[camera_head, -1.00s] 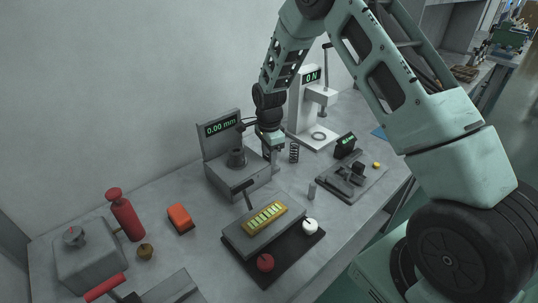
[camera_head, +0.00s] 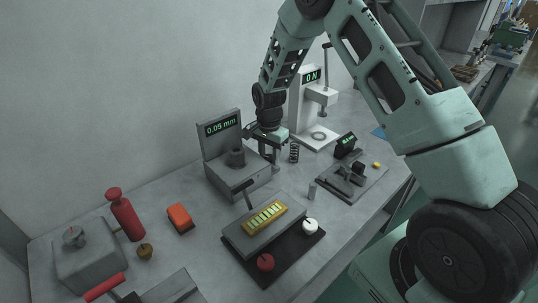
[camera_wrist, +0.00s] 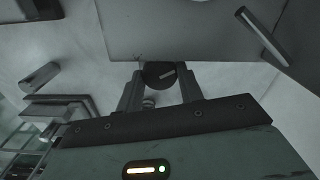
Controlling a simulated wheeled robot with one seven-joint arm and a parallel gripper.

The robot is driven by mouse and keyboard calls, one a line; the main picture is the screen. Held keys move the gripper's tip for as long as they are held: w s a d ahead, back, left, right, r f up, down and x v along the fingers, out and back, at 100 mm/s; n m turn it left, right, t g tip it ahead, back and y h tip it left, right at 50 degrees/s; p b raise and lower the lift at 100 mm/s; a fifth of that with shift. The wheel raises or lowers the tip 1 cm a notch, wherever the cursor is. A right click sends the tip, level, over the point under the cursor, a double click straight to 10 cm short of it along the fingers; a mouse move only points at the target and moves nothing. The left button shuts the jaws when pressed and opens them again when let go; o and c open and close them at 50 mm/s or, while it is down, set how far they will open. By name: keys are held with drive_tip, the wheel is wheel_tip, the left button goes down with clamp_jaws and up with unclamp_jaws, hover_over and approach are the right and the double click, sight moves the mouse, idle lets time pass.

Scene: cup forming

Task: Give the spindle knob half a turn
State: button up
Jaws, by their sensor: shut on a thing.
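The spindle knob (camera_wrist: 158,76) is a dark round knob with a pale index line, seen in the wrist view at the edge of a grey machine body. My gripper (camera_wrist: 160,88) is shut on it, with one finger on each side. In the head view my gripper (camera_head: 274,152) is at the right side of the grey machine (camera_head: 238,181), and the knob is hidden there. The machine's display (camera_head: 222,126) reads 0.05 mm. A dark cylindrical part (camera_head: 236,158) stands on the machine, and a lever (camera_head: 246,187) sticks out at its front.
A coil spring (camera_head: 294,153) and a press with a 0 N display (camera_head: 312,76) stand close to the right of my gripper. A red bottle (camera_head: 126,215) and an orange block (camera_head: 180,217) are at the left.

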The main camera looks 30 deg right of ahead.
drive_tip(key=shift+n, duration=1.1)
drive_tip(key=o, duration=1)
